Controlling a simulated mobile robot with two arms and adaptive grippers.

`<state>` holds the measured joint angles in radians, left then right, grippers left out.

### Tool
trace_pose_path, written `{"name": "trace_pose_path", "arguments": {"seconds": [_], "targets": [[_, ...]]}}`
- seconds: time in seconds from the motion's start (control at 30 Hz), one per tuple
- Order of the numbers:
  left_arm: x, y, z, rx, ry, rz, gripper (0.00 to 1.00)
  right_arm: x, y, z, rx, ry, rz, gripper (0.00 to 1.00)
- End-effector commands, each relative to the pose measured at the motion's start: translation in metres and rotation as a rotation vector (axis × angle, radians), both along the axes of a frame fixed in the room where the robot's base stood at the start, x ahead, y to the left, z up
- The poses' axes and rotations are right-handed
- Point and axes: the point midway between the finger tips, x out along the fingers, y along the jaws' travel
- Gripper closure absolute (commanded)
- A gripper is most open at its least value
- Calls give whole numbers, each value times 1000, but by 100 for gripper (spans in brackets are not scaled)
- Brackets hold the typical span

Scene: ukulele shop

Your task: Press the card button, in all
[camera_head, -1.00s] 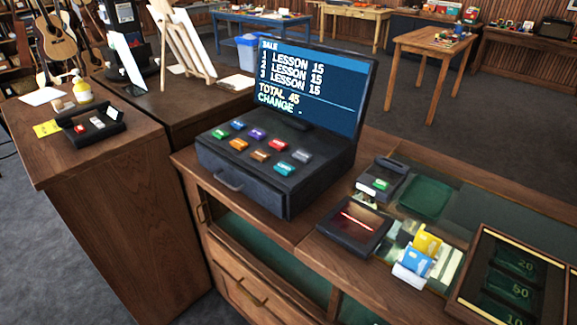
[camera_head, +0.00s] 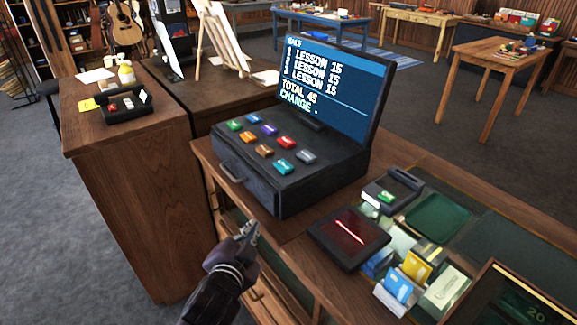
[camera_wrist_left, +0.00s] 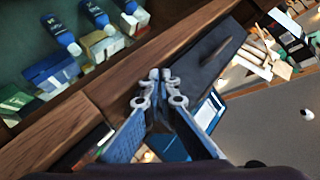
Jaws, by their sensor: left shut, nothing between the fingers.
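The dark cash register (camera_head: 290,172) stands on the wooden counter, with several coloured keys on its sloped top: green, blue, purple, red, orange, brown, teal (camera_head: 283,166) and grey. I cannot read which one is the card button. The screen (camera_head: 335,90) above shows three lessons at 15, total 45, and a change line. My left gripper (camera_head: 253,230) is shut and empty, in front of the register's lower front corner and below its keys. In the left wrist view its fingers (camera_wrist_left: 160,78) meet near a dark panel with a handle. The right gripper is not in view.
A card terminal (camera_head: 393,189) with a green button, a scanner pad (camera_head: 350,238) with a red line, and a card holder (camera_head: 407,280) stand right of the register. A side counter (camera_head: 125,170) stands left. Shelves with bottles (camera_wrist_left: 62,35) show below the counter edge.

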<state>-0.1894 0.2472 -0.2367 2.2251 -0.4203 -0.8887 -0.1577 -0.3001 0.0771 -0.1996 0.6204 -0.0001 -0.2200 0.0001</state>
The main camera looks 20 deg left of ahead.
Motion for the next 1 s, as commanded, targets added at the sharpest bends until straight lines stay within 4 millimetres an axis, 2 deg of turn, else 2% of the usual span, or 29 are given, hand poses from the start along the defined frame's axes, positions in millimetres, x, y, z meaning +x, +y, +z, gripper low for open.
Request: {"name": "trace_pose_path", "arguments": {"seconds": [0.03, 0.17, 0.37, 0.5, 0.57, 0.7, 0.83, 0.9, 1.0], "targets": [[7, -1, 23, 32, -56, -13, 100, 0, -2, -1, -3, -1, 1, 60], [34, -10, 76, 155, -217, -72, 100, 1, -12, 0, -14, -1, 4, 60], [65, -41, 165, 408, -498, -192, 100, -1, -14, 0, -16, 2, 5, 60], [73, -76, 225, 626, -702, -288, 100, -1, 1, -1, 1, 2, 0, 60], [73, -93, 248, 734, -792, -333, 100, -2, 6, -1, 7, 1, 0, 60], [67, -144, 294, 1042, -1011, -460, 100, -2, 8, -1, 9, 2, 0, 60], [58, -189, 309, 1363, -1182, -594, 100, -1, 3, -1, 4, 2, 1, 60], [55, -207, 308, 1542, -1251, -672, 100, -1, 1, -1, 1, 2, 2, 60], [57, -223, 295, 1804, -1316, -792, 100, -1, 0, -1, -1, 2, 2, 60]]}}
